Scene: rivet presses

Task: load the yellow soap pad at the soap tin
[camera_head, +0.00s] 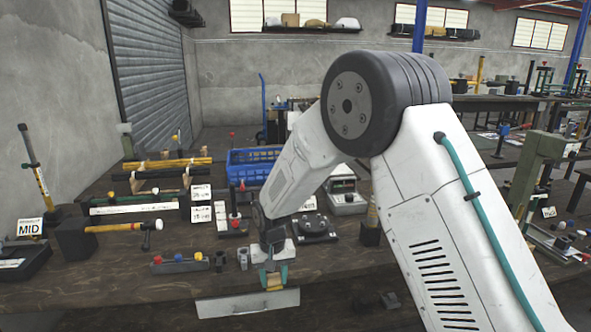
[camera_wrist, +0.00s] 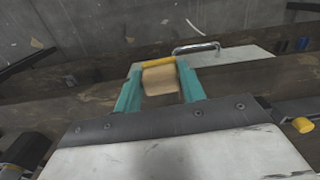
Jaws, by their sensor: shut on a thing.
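My gripper (camera_head: 273,284) is low at the front edge of the workbench, pointing down. Its two teal fingers are shut on a small tan block with a yellow band (camera_wrist: 160,78), which looks like the yellow soap pad. The held block also shows between the fingers in the head view (camera_head: 272,281). A flat grey metal panel (camera_head: 240,304) lies just below and behind the fingertips in the head view; I cannot tell whether it touches the block. A light plate with a wire handle (camera_wrist: 235,55) shows beyond the fingers in the wrist view. I cannot clearly identify the soap tin.
The bench's front left is bare.

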